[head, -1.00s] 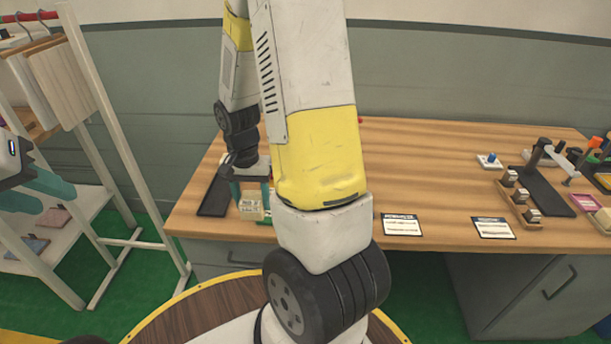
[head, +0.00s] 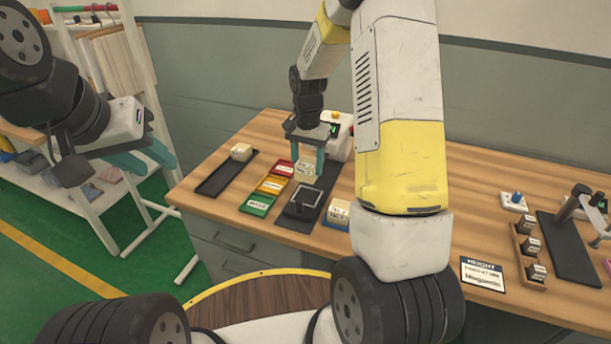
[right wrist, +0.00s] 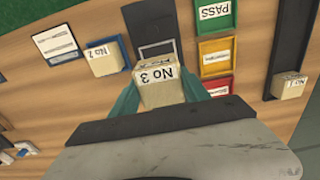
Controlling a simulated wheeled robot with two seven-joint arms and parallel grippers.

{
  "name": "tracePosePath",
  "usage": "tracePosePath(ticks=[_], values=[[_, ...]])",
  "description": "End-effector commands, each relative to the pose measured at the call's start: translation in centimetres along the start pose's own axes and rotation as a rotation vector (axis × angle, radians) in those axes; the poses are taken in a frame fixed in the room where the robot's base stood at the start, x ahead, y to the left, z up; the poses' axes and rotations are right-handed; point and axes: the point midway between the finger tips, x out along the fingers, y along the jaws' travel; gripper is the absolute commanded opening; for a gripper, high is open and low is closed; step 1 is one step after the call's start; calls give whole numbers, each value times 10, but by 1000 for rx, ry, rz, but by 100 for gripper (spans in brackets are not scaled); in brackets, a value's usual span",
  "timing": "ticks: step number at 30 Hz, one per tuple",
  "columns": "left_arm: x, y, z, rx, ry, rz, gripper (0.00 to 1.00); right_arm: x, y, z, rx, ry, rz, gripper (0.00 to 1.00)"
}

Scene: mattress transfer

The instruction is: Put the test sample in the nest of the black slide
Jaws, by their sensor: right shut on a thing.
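The test sample appears to be the beige block marked No 3 (head: 306,173); it also shows in the right wrist view (right wrist: 158,88). My right gripper (head: 305,158) is shut on it, with teal fingers on both sides. The block is at the far side of the square, raised-rim nest (head: 304,203) on the black slide (head: 290,222). In the right wrist view the block overlaps the nest's near edge (right wrist: 155,50); I cannot tell its height. My left gripper (head: 145,158) is open and empty, off the table's left side.
Red, yellow and green trays (head: 257,205) lie left of the slide. Block No 1 (head: 241,152) sits on a black strip (head: 218,183). Block No 2 (head: 338,213) is in a blue tray right of the slide. A white device (head: 340,140) stands behind.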

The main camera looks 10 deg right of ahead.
Motion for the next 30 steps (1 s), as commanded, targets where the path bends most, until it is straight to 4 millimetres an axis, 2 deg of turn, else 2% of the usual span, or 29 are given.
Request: tracePosePath(ticks=[3, 11, 17, 28, 29, 30], values=[[0, 0, 0, 0, 0, 0, 36, 24, 0, 1, 0, -3, 2, 15], [0, 0, 0, 0, 0, 0, 36, 47, 1, 0, 0, -1, 1, 15], [0, 0, 0, 0, 0, 0, 36, 74, 1, 1, 0, -2, 2, 15], [0, 0, 0, 0, 0, 0, 36, 80, 0, 0, 0, 0, 0, 15], [0, 0, 0, 0, 0, 0, 36, 80, 0, 0, 0, 0, 0, 56], [0, 0, 0, 0, 0, 0, 36, 80, 0, 0, 0, 0, 0, 64]])
